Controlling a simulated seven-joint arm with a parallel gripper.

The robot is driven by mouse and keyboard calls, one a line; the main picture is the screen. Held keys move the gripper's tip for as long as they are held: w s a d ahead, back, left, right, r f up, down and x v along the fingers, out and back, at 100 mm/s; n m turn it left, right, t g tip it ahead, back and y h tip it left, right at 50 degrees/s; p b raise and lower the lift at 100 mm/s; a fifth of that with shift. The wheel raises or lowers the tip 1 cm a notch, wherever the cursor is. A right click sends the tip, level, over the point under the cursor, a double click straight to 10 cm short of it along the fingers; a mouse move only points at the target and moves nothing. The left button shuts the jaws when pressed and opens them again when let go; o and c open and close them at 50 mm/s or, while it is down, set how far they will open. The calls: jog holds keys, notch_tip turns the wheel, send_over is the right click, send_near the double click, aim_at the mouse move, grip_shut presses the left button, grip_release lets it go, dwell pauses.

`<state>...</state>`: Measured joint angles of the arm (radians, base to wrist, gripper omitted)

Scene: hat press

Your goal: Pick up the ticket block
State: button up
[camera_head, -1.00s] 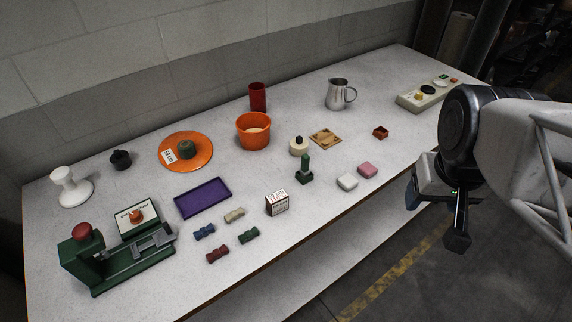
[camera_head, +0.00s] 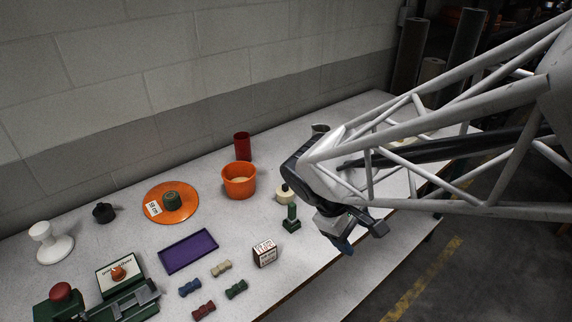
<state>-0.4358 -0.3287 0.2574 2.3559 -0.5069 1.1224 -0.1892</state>
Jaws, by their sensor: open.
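The ticket block (camera_head: 265,254), a small white box-like block with dark and red printing, stands upright near the front edge of the table, right of the small coloured pieces. I take it for the ticket block from its printing, which is too small to read fully. My gripper (camera_head: 361,238) is to the right of the block, above the table's front edge, with its fingers apart and nothing visible between them. It does not touch the block.
A green stamp-like post (camera_head: 291,219) stands behind the block, towards my gripper. Several bow-shaped pieces (camera_head: 236,289) and a purple tray (camera_head: 188,251) lie to its left. An orange tub (camera_head: 239,181) stands farther back. My arm hides the table's right part.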

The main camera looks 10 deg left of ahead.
jog(key=w+a+f+n+t+h, duration=0.35)
jog(key=a+f+n, duration=0.4)
jog(key=a, duration=0.45)
jog(key=n+t+h, duration=0.1)
jog(key=n+t, duration=0.4)
jog(key=n, duration=0.3)
send_near(259, 249)
jog(key=x, duration=0.4)
jog(key=shift+w+d+f, duration=0.15)
jog(key=shift+w+f, duration=0.05)
jog(key=shift+f, duration=0.1)
jog(key=shift+x, duration=1.3)
jog(key=shift+d, duration=0.1)
jog(key=shift+x, duration=2.5)
jog(key=c, duration=1)
jog(key=shift+r, duration=0.15)
